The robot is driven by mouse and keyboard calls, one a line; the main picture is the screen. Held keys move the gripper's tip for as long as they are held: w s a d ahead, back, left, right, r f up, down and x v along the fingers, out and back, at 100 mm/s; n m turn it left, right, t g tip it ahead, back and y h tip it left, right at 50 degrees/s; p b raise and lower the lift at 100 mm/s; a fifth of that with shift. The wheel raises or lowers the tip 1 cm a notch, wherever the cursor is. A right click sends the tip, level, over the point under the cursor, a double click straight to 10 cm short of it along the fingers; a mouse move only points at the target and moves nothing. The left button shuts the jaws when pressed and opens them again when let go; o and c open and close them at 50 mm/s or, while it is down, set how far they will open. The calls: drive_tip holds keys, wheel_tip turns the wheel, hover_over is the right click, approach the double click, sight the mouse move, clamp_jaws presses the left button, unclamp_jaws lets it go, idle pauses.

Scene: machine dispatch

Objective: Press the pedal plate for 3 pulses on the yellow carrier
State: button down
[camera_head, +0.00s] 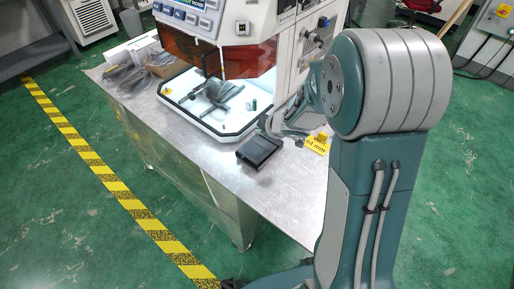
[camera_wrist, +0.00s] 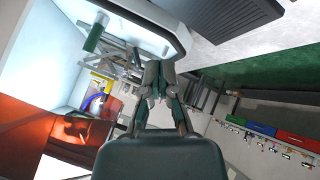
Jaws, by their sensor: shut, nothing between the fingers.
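The pedal plate (camera_head: 259,150) is a flat black block on the metal table, in front of the machine's white tray. In the wrist view its ribbed dark top (camera_wrist: 232,14) shows at the upper edge. My gripper (camera_wrist: 159,70) is shut and empty, apart from the plate. In the head view my gripper (camera_head: 272,129) is partly hidden by my arm and lies just beyond the plate, beside the tray corner. A yellow piece marked "64 mm" (camera_head: 318,144) lies right of the plate; I cannot tell whether it is the yellow carrier.
The machine (camera_head: 240,30) stands behind, with an orange shield (camera_head: 250,60). Its white tray (camera_head: 200,125) holds a grey fixture (camera_head: 218,92) and a small green cylinder (camera_head: 252,105). Boxes (camera_head: 140,55) stand at the table's far left. The table's front (camera_head: 285,200) is clear.

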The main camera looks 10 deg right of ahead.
sight(256, 147)
idle(0.8)
wheel_tip(256, 147, up, 4)
drive_tip(key=shift+w+d+f, duration=0.15)
drive_tip(key=shift+f, duration=0.1)
idle(0.3)
drive_tip(key=shift+s+a+f, duration=0.1)
drive_tip(key=shift+a+f, duration=0.05)
drive_tip(key=shift+f, duration=1.3)
drive_tip(key=shift+s+a+f, duration=0.1)
drive_tip(key=shift+f, duration=1.3)
drive_tip(key=shift+s+a+f, duration=0.1)
drive_tip(key=shift+a+f, duration=0.05)
drive_tip(key=shift+f, duration=1.3)
drive_tip(key=shift+f, duration=0.1)
drive_tip(key=shift+f, duration=0.25)
drive_tip(key=shift+s+f, duration=0.1)
drive_tip(key=shift+f, duration=0.55)
